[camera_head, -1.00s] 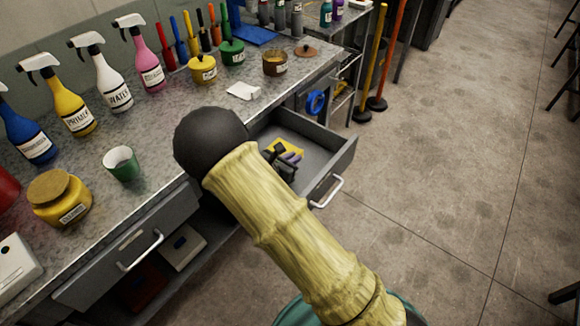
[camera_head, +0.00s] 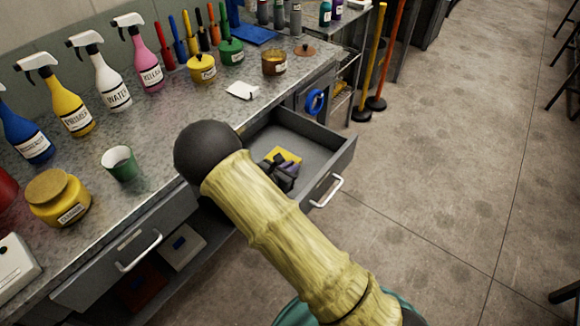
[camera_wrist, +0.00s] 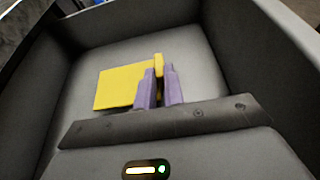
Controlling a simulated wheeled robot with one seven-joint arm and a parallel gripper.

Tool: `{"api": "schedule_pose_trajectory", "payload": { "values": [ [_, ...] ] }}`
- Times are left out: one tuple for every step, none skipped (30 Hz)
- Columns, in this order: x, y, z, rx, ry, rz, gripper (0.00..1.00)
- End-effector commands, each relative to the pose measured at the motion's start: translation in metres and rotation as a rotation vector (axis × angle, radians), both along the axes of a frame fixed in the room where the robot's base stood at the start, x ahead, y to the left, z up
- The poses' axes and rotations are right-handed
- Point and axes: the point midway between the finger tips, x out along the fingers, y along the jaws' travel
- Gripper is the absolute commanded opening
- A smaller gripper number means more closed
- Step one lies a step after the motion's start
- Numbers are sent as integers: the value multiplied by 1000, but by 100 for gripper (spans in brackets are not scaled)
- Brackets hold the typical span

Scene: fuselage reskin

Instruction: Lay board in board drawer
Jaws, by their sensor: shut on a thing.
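The board is a flat yellow piece (camera_wrist: 118,88) with a short upright yellow part between my fingers. It also shows in the head view (camera_head: 289,153), partly hidden behind my gripper. My gripper (camera_wrist: 159,90) has purple fingers shut on the upright part of the board. It also shows in the head view (camera_head: 288,169), inside the open drawer's outline. The grey drawer (camera_head: 328,150) is pulled out, with a bare floor around the board. In the wrist view, the drawer (camera_wrist: 240,40) surrounds the board and fingers. I cannot tell whether the board touches the drawer floor.
The speckled counter (camera_head: 190,110) carries spray bottles, a green cup (camera_head: 120,163), a yellow jar (camera_head: 59,197) and a white pad (camera_head: 242,90). A closed-looking drawer with a handle (camera_head: 139,250) is at lower left. Open floor (camera_head: 450,180) lies to the right.

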Motion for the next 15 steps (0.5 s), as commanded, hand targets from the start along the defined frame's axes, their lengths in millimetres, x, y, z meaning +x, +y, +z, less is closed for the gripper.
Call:
{"api": "schedule_pose_trajectory", "payload": {
  "values": [
    [0, 0, -2, 0, 0, 0, 0],
    [0, 0, -3, 0, 0, 0, 0],
    [0, 0, -4, 0, 0, 0, 0],
    [0, 0, -5, 0, 0, 0, 0],
    [0, 0, -5, 0, 0, 0, 0],
    [0, 0, -6, 0, 0, 0, 0],
    [0, 0, -7, 0, 0, 0, 0],
    [0, 0, -8, 0, 0, 0, 0],
    [0, 0, -7, 0, 0, 0, 0],
    [0, 0, -7, 0, 0, 1, 0],
    [0, 0, -7, 0, 0, 0, 0],
    [0, 0, -7, 0, 0, 0, 18],
    [0, 0, -7, 0, 0, 0, 24],
    [0, 0, -7, 0, 0, 0, 30],
    [0, 0, -7, 0, 0, 0, 32]
  ]
}}
